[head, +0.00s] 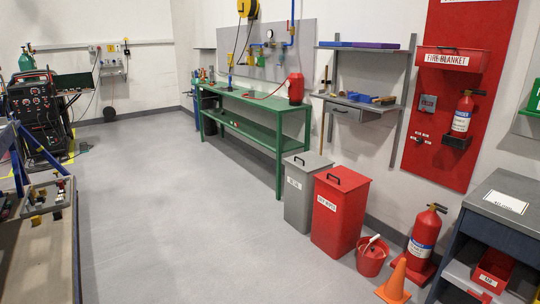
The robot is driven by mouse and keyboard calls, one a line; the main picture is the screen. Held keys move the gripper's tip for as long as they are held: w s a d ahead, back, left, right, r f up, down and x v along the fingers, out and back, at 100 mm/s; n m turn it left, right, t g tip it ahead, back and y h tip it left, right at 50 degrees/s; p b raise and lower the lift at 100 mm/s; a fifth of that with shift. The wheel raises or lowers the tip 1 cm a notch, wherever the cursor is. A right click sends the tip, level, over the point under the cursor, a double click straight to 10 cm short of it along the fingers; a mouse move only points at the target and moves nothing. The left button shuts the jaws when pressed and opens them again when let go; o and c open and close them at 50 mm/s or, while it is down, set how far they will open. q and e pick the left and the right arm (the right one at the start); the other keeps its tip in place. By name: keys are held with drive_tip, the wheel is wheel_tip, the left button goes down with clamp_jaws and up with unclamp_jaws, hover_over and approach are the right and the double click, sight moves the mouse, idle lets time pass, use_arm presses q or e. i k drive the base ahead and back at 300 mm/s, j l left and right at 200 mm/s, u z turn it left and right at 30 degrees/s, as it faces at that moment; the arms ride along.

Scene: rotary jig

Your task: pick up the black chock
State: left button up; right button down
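I cannot make out a black chock anywhere in the head view. A small dark object (109,115) sits low by the back wall at the left, too small to identify. Neither of my grippers is in view, so I cannot see whether they are open or hold anything.
The grey floor (170,200) is clear in the middle. A workbench (40,240) edges in at left. A green bench (255,102), a grey bin (300,205), a red bin (335,220), a red bucket (371,262), an extinguisher (424,240) and an orange cone (394,286) line the right.

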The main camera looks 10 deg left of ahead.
sight(57, 214)
drive_tip(key=i+u, duration=0.7)
drive_tip(key=i+l+u, duration=0.1)
drive_tip(key=i+u, duration=0.25)
drive_tip(key=i+j+u, duration=0.15)
drive_tip(key=i+u, duration=0.15)
drive_tip(key=i, duration=0.65)
drive_tip(key=i+l+u, duration=0.1)
drive_tip(key=i+u, duration=0.2)
drive_tip(key=i, duration=0.7)
drive_tip(key=i+z, duration=0.1)
drive_tip(key=i, duration=0.65)
drive_tip(key=i+j+z, duration=0.15)
drive_tip(key=i, duration=0.6)
